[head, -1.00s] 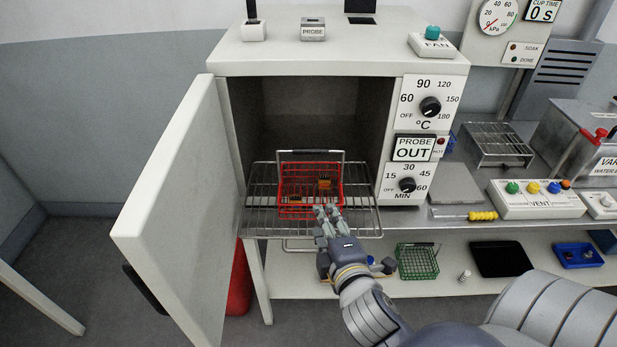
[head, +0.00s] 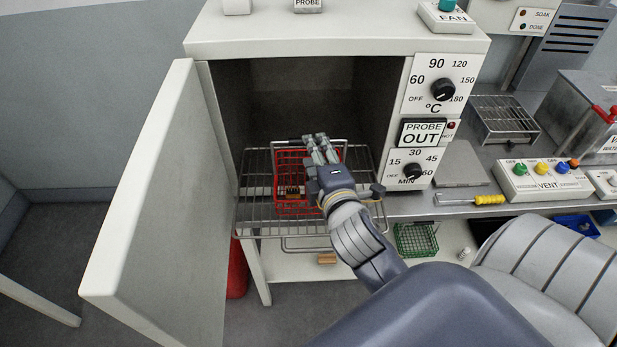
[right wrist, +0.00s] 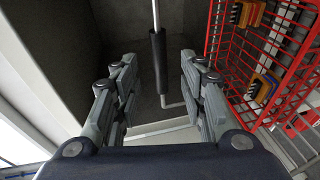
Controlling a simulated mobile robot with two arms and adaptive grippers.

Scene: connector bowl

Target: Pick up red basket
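The red basket (head: 292,209) is a wire basket on the pulled-out rack in the open oven; it shows at the right of the right wrist view (right wrist: 292,92). Its handle stands up with a black grip (right wrist: 158,62). My right gripper (head: 318,146) reaches over the basket's right part and hides some of it. In the right wrist view my right gripper (right wrist: 160,92) is open, with the black grip showing between its spread fingers; contact cannot be told. An orange and dark connector (head: 292,191) lies in the basket. My left gripper is not in view.
The oven door (head: 150,200) stands open at the left. The wire rack (head: 255,222) juts out under the basket. The oven's control panel (head: 425,125) is close on the right. A green basket (head: 416,240) and a tan block (head: 327,258) are on the lower shelf.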

